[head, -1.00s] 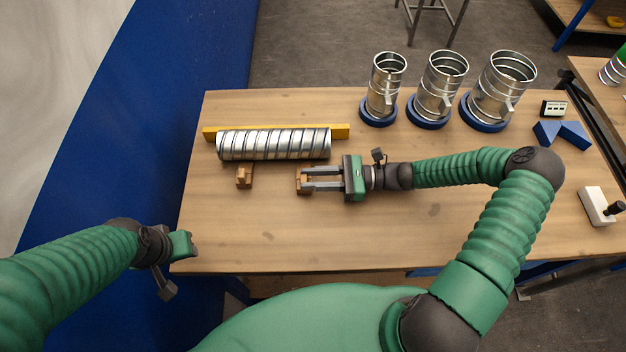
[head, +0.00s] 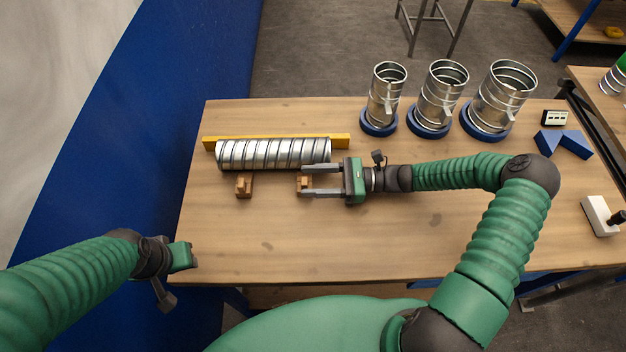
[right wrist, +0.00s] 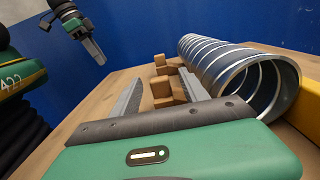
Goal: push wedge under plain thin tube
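A silver spiral tube (head: 272,153) lies on its side along a yellow bar (head: 340,141). Two small brown wooden wedges sit at its near side: the left wedge (head: 243,187) and the right wedge (head: 303,184), near the tube's right end. My right gripper (head: 308,181) is open around the right wedge, with finger gaps visible. In the right wrist view this wedge (right wrist: 161,93) stands between the spread fingers, and the tube (right wrist: 240,72) runs beside the right finger. Whether the wedges touch the tube is unclear. My left gripper (head: 188,256) hangs off the table's left edge; its fingers are unclear.
Three upright silver tubes, the left one (head: 386,95) thinnest, stand in blue rings at the back. A blue V-shaped block (head: 563,143), a small display box (head: 554,118) and a white block (head: 599,215) are at right. The table's (head: 330,245) front middle is clear.

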